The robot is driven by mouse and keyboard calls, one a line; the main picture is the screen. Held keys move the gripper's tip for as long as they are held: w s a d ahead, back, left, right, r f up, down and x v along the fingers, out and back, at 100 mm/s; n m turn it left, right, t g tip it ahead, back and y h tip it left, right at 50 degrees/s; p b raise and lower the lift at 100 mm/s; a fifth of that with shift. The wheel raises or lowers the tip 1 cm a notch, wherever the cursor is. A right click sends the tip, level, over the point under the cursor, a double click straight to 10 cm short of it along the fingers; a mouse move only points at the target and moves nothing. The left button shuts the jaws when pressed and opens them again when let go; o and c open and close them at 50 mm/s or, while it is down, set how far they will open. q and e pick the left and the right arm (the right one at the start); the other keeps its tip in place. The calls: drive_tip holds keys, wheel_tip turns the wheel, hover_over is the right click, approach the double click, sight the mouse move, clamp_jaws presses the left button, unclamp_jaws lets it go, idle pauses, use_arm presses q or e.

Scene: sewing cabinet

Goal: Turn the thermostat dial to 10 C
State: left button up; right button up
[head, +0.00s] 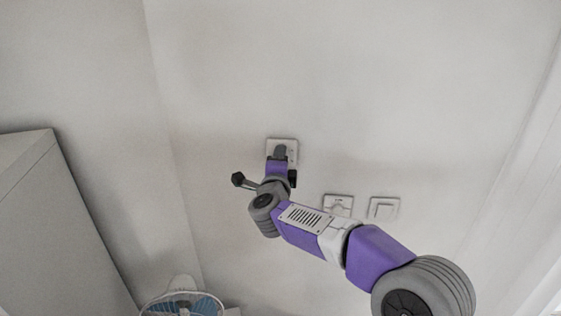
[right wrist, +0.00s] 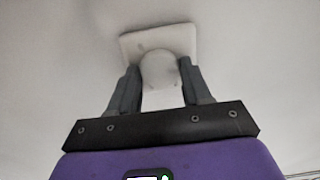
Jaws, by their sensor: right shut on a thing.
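The thermostat is a square white plate (head: 291,143) on the wall, and it also shows in the right wrist view (right wrist: 133,43). Its round white dial (right wrist: 159,71) sits between the two grey fingers of my right gripper (right wrist: 160,74). The gripper is shut on the dial, one finger on each side. In the head view my right gripper (head: 280,153) reaches up to the plate and hides the dial. I cannot read any scale or marking on the dial. My left gripper is not in view.
Two more white wall plates, one (head: 338,199) partly behind my right arm and one (head: 384,208) to its right, are below the thermostat. A fan (head: 182,304) stands at the bottom. A pale cabinet (head: 60,235) stands at the left. The wall above is bare.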

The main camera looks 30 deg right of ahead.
drive_tip(key=o, duration=1.1)
drive_tip(key=shift+c, duration=0.2)
drive_tip(key=v, duration=0.7)
drive_tip(key=shift+s+b, duration=0.2)
drive_tip(key=shift+b, duration=0.2)
drive_tip(key=shift+a+f, duration=0.1)
drive_tip(key=shift+a, duration=0.1)
